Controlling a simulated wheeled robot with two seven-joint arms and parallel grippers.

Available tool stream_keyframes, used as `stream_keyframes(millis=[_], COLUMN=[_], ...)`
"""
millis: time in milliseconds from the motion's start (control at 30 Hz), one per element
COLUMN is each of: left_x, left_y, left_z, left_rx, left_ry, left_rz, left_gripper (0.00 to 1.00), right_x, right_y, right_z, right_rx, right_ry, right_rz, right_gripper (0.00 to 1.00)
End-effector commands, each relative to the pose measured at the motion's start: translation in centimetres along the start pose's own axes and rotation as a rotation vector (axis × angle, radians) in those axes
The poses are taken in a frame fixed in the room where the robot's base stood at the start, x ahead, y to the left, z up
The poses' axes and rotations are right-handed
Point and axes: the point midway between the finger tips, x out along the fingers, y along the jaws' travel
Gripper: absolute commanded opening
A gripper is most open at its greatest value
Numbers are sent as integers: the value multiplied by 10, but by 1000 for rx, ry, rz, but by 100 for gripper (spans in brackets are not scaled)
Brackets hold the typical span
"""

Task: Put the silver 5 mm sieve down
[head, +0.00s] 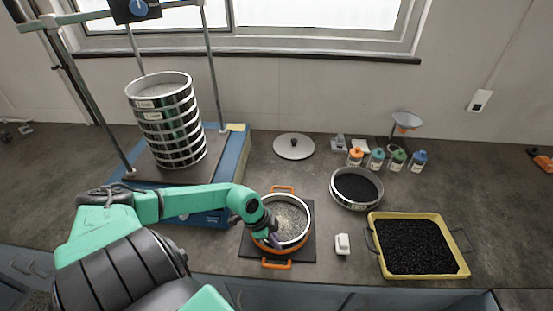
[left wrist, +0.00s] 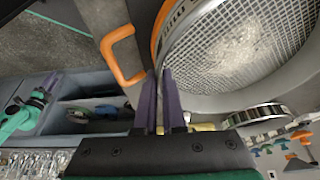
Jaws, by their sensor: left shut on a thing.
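The silver sieve (head: 291,214) is a round ring with a wire mesh and pale grains on it. It is at or just above an orange-handled pan (head: 276,264) on a dark square mat; I cannot tell whether it rests there. My left gripper (head: 273,236) is shut on the sieve's near left wall. In the left wrist view, its purple fingers (left wrist: 158,105) close at the rim beside the mesh (left wrist: 235,45). A green arm part of mine (left wrist: 25,115) shows at the left there; its fingers are too small to read.
A stack of sieves (head: 165,120) stands on the shaker at left. A round sieve of black grains (head: 355,205) and a yellow tray (head: 374,216) lie at right. A white block (head: 342,244) is close by. A lid (head: 294,146) and several bottles (head: 377,159) stand behind.

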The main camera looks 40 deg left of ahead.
Motion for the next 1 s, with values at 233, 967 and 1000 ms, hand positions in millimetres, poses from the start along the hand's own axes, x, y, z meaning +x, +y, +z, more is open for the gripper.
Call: stream_keyframes(millis=[233, 967, 1000], left_x=[1, -81, -89], left_y=[0, 1, 1], left_z=[0, -1, -3], left_rx=[-1, 0, 0], left_ry=[0, -9, -7], left_rz=[0, 4, 4], left_gripper=[37, 37, 37], right_x=[1, -40, -49], right_y=[-2, -1, -1], right_z=[1, -3, -4], right_rx=[1, 1, 1], right_ry=[-1, -2, -2], right_rz=[-2, -3, -3], right_gripper=[50, 50, 50])
